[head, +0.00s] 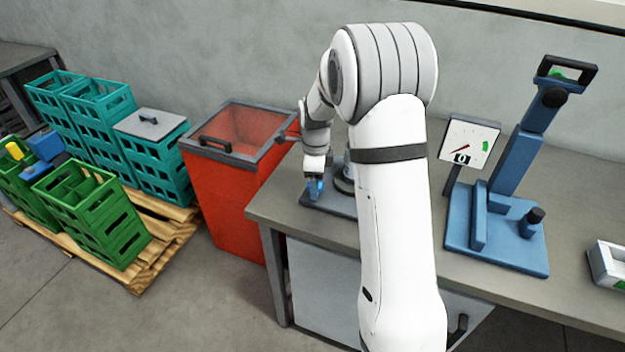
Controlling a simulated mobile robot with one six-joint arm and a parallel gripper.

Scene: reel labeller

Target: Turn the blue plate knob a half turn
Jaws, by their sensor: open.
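My gripper (315,180) points down over a dark flat plate (318,204) near the left end of the bench. It is small in the picture and its jaws are open. A small blue part (316,188) shows right at its fingertips; I cannot tell whether it is a knob or touches the jaws. A grey round base (344,182) stands on the plate, partly hidden by my arm. To the right, a blue stand (508,240) has a blue base plate with a dark-topped knob (535,215), well apart from my gripper.
A dial gauge (468,140) stands beside the blue stand. A white tray (608,263) sits at the bench's right. A red bin (225,205) with a handle stands left of the bench. Green crates (95,215) and teal crates (100,110) stand on pallets further left.

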